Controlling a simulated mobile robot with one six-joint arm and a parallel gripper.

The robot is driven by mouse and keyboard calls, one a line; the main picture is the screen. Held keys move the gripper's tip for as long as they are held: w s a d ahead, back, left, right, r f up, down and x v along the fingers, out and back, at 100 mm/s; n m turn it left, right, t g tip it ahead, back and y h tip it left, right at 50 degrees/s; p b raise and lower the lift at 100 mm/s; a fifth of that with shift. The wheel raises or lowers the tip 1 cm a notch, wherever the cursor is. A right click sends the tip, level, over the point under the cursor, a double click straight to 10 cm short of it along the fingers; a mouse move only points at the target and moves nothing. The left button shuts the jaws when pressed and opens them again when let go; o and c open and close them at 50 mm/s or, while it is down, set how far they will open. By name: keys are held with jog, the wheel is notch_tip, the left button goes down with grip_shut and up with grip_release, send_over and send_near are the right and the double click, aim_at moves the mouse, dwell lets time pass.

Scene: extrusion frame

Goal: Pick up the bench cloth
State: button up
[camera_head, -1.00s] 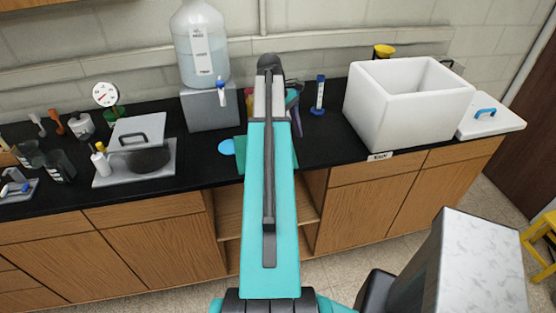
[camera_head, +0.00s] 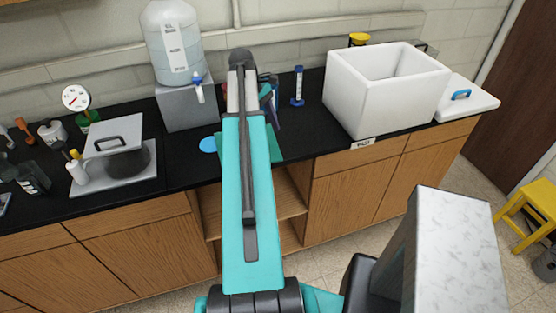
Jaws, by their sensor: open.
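A flat green piece, which looks like the bench cloth (camera_head: 274,145), lies at the front edge of the black bench, left of the white box. My teal forearm crosses in front of it and hides its middle. Only strips show on either side of the arm. My gripper is hidden behind the far end of my arm, so its jaws and its distance from the cloth cannot be seen.
A blue disc (camera_head: 208,145) lies just left of the cloth. A large water bottle (camera_head: 172,45) on a grey stand (camera_head: 185,106), a blue-based cylinder (camera_head: 297,88) and a white box (camera_head: 385,95) stand around. A yellow stool (camera_head: 527,215) stands right.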

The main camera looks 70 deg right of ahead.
jog(key=b, duration=0.4)
send_over(279, 159)
jog(key=w, duration=0.3)
jog(key=f, duration=0.5)
jog(key=shift+s+d+f, duration=0.15)
jog(key=shift+s+f, duration=0.1)
jog(key=shift+b+x, duration=0.35)
jog(key=shift+x, duration=1.05)
jog(key=shift+f, duration=0.1)
jog(key=shift+c, duration=0.2)
grip_shut()
notch_tip(279, 159, up, 12)
jog(key=p, duration=0.8)
